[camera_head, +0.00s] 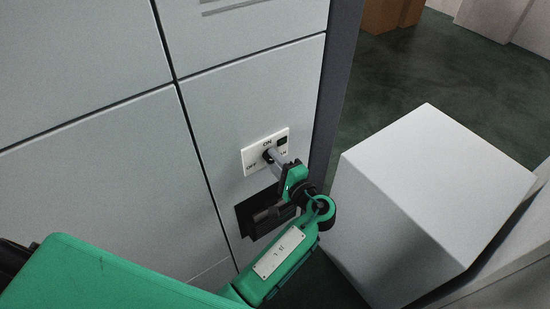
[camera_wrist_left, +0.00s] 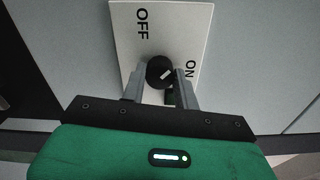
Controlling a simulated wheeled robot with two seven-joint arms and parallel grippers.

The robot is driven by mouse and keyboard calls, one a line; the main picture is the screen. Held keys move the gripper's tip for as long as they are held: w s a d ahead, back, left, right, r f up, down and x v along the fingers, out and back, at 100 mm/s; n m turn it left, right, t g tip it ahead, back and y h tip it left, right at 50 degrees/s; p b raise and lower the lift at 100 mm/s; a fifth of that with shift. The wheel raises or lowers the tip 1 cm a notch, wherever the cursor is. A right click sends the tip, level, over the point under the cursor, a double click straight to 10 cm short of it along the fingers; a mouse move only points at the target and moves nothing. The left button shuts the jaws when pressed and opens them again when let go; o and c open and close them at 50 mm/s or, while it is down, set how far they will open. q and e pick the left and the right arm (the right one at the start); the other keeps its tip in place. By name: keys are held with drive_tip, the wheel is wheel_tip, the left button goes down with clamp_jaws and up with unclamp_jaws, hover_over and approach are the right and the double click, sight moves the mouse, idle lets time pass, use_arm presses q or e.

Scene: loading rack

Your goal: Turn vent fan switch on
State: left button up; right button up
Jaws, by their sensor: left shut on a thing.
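The vent fan switch is a black round knob (camera_wrist_left: 160,72) on a white plate (camera_head: 251,158) marked OFF and ON, fixed to the grey cabinet panel. The plate also shows in the left wrist view (camera_wrist_left: 182,18). A light mark on the knob slants toward the ON side there. My left gripper (camera_head: 273,156) is at the plate, its two fingers on either side of the knob and shut on it; the fingers also show in the left wrist view (camera_wrist_left: 158,80). In the head view the fingers partly hide the knob and the lettering. My right gripper is in neither view.
A black recessed handle (camera_head: 246,219) sits in the panel just below the plate, partly behind my left gripper. A white box (camera_head: 440,160) stands on the dark green floor to the right. Brown boxes (camera_head: 388,14) are far back.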

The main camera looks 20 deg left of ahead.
use_arm(q)
drive_tip(key=shift+m+p, duration=1.85)
drive_tip(key=shift+m, duration=2.75)
drive_tip(key=o, duration=0.9)
drive_tip(key=shift+o, duration=0.3)
